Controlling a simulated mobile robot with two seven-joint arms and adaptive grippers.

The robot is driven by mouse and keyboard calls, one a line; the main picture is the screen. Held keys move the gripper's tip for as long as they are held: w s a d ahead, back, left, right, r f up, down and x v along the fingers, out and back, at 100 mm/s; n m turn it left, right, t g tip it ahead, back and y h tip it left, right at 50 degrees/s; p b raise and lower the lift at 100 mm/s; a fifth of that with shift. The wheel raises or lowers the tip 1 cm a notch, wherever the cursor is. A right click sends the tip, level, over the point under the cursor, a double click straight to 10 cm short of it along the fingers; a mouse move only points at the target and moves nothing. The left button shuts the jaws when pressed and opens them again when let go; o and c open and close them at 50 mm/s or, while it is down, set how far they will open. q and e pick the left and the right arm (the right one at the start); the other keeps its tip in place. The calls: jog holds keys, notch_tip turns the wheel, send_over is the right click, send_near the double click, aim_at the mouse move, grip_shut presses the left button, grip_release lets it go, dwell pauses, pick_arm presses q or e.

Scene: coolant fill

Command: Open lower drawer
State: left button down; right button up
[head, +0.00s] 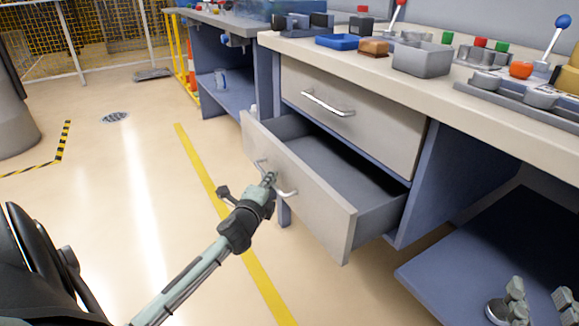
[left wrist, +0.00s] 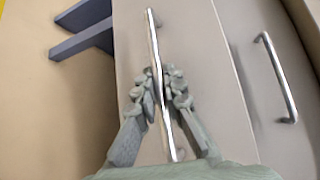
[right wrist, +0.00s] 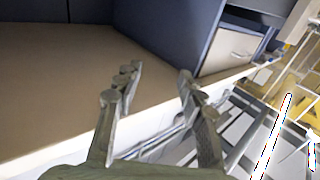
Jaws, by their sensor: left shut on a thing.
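The lower drawer (head: 325,213) of the workbench is pulled well out, and its grey inside looks empty. Its metal bar handle (head: 287,193) is held by my left gripper (head: 270,179). In the left wrist view the fingers (left wrist: 166,82) close on both sides of the handle bar (left wrist: 153,38), near its middle. My right gripper (head: 540,298) is at the bottom right of the head view, away from the drawer. In the right wrist view its fingers (right wrist: 155,86) are apart with nothing between them.
The upper drawer (head: 350,108) is shut. The worktop (head: 440,92) above holds a blue tray (head: 337,42), a grey bin (head: 422,59) and lever fixtures. A blue shelf (head: 470,265) lies right of the drawer.

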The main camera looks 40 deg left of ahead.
pick_arm(q)
jog(key=s+a+p, duration=0.2)
jog(key=s+a, duration=0.2)
jog(key=s, duration=0.6)
jog(key=shift+s+a, duration=0.2)
jog(key=shift+s, duration=0.15)
pick_arm(e)
jog(key=s+d+f+g+h, duration=0.2)
jog(key=d+f+g+h, duration=0.2)
jog(key=f, duration=0.7)
jog(key=shift+s+d+f+m+g, duration=0.35)
jog(key=shift+d+g, duration=0.75)
jog(key=shift+d, duration=0.55)
pick_arm(q)
jog(key=c, duration=1.6)
grip_release()
jog(key=v, duration=1.2)
